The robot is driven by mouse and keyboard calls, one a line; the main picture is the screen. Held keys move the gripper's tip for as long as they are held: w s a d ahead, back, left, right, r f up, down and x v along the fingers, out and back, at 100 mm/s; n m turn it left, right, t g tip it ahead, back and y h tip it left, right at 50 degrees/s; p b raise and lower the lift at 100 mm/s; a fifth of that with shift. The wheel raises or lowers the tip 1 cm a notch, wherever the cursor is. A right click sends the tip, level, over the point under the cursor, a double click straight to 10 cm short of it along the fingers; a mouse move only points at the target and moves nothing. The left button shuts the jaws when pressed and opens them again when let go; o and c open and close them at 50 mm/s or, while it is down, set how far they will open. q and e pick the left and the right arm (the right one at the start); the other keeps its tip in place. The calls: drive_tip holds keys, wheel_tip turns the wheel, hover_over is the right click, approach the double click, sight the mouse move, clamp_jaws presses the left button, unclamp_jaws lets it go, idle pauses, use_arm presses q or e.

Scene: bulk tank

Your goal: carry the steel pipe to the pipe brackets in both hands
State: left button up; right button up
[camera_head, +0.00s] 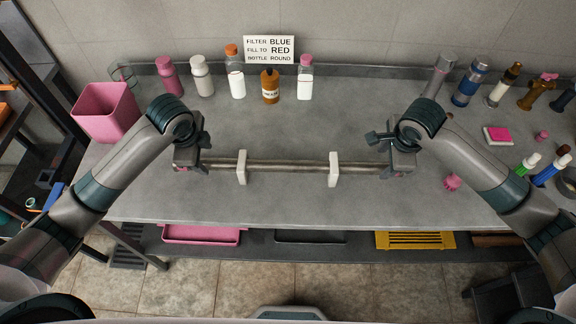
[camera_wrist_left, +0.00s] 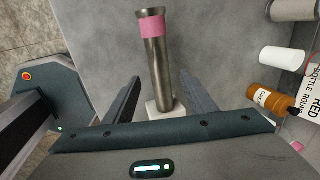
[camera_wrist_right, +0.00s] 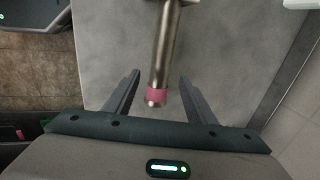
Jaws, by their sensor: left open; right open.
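The steel pipe (camera_head: 287,166) lies level, left to right, across two white pipe brackets, the left one (camera_head: 241,167) and the right one (camera_head: 333,170), on the grey bench. Pink bands mark its ends. My left gripper (camera_head: 201,160) is open at the pipe's left end; in the left wrist view the pipe (camera_wrist_left: 158,65) runs between its spread fingers (camera_wrist_left: 160,90). My right gripper (camera_head: 387,162) is open at the right end; in the right wrist view the pipe's banded end (camera_wrist_right: 156,96) sits between its spread fingers (camera_wrist_right: 157,88). Neither gripper's fingers close on the pipe.
A pink bin (camera_head: 107,112) stands at the left. Several bottles, including an amber one (camera_head: 270,88), line the back by a sign (camera_head: 269,49). More bottles, a pink-topped pad (camera_head: 497,136) and pink knobs are at the right. Bench front between the arms is clear.

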sight(208, 162)
use_arm(q)
drive_tip(key=shift+x, duration=3.55)
use_arm(e)
drive_tip(key=shift+x, duration=3.55)
use_arm(q)
clamp_jaws()
use_arm(e)
clamp_jaws()
